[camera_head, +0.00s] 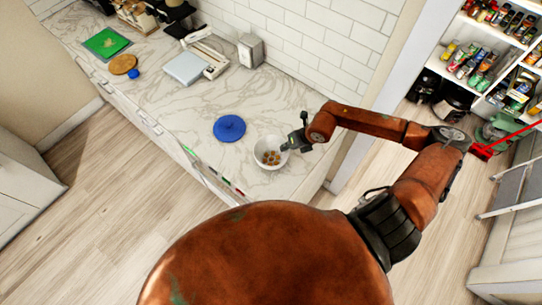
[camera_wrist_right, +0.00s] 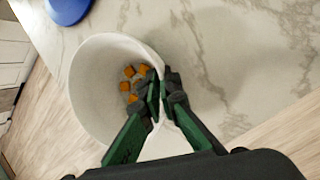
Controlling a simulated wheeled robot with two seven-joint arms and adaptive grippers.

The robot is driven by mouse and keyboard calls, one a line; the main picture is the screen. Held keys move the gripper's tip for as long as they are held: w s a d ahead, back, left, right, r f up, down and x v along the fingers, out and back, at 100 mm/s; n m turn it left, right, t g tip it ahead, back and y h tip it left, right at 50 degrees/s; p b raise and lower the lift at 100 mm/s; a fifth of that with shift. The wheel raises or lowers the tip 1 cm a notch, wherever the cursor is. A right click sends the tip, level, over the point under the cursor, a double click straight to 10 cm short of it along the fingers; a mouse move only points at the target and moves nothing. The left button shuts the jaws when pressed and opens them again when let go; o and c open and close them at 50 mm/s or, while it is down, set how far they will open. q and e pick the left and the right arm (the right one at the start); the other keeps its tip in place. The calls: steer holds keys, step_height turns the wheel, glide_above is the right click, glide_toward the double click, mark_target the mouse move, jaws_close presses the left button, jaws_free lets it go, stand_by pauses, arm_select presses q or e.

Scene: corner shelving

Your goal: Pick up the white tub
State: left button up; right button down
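The white tub (camera_head: 262,146) is a round open bowl near the counter's right end, with several small orange-brown cubes in it. In the right wrist view the tub (camera_wrist_right: 92,85) fills the left middle. My right gripper (camera_head: 289,146) is at the tub's right side. In the wrist view the fingertips (camera_wrist_right: 162,95) pinch the tub's wall at the rim, one finger inside and one outside. Whether the tub's base touches the counter is not clear. My left gripper is not in view.
A blue disc (camera_head: 229,128) lies on the marble counter (camera_head: 185,115) just behind the tub. A white scale-like device (camera_head: 185,67), a metal box (camera_head: 250,50) and a green board (camera_head: 106,43) stand farther left. Stocked shelves (camera_head: 480,60) are at the right.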

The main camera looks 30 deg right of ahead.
steer(key=shift+r, duration=0.1)
stand_by(0.6)
steer(key=shift+r+b, duration=0.5)
steer(key=shift+r, duration=0.4)
steer(key=s+r+p, duration=0.2)
steer(key=s+r, duration=0.9)
steer(key=s, duration=0.3)
steer(key=shift+a, duration=0.25)
